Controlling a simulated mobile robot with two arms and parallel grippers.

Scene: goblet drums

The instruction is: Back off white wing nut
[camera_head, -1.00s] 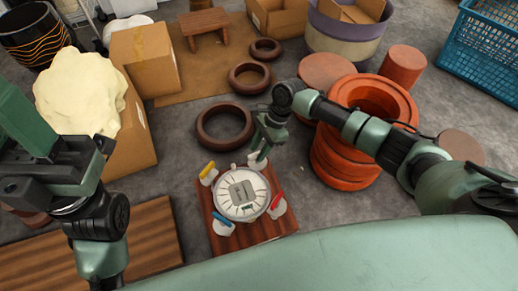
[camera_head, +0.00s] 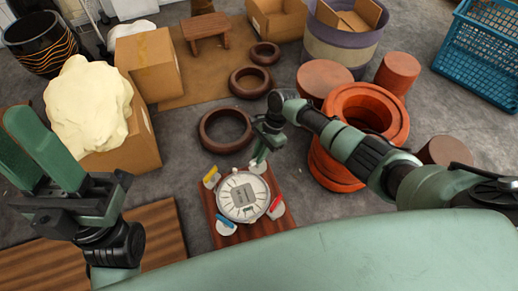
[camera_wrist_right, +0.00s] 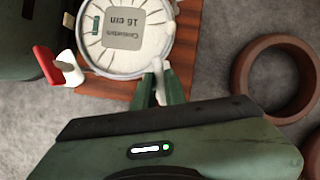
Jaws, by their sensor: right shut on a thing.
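A round white drumhead (camera_head: 235,208) with a grey label lies in a metal ring on a reddish wooden board (camera_head: 230,237). White clamps with coloured wing nuts stand around its rim: yellow (camera_head: 210,176), blue (camera_head: 226,221) and red (camera_head: 275,204). The white wing nut (camera_wrist_right: 158,67) is at the rim on my right gripper's side. My right gripper (camera_head: 262,156) is shut on it; its fingers (camera_wrist_right: 160,88) partly hide it in the wrist view. My left gripper (camera_head: 30,150) is raised at the left, away from the drumhead, with its fingers apart and nothing seen between them.
Brown rings (camera_head: 226,129) lie behind the board. Stacked orange rings (camera_head: 340,160) stand close beside my right arm. A box with a cream lump (camera_head: 88,105) is at the left, and a striped wooden board (camera_head: 155,235) is at front left.

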